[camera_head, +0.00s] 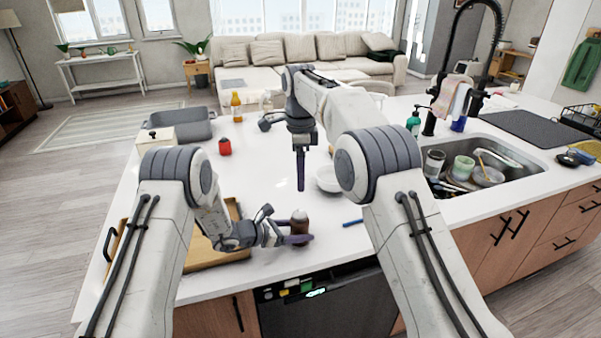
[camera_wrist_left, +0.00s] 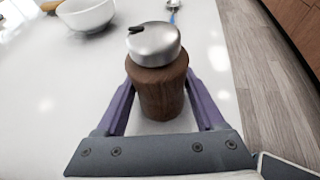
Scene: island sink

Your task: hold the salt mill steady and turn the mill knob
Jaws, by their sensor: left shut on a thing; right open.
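The salt mill (camera_head: 300,228) stands upright on the white counter near its front edge. In the left wrist view its brown wooden body (camera_wrist_left: 160,88) is topped by a silver mill knob (camera_wrist_left: 153,44) with a small dark handle at its upper left. My left gripper (camera_head: 299,239) is shut around the mill's body, with one purple finger on each side. The fingers also show in the left wrist view (camera_wrist_left: 160,100). My right gripper (camera_head: 300,172) is open and empty, pointing down above the counter behind the mill, apart from the knob.
A white bowl (camera_head: 328,178) stands behind the mill, and a blue-handled utensil (camera_head: 352,222) lies to its right. A wooden tray (camera_head: 205,252) is at the left under my left arm. A red jar (camera_head: 225,147) stands farther back. The sink (camera_head: 510,150) holds dishes at the right.

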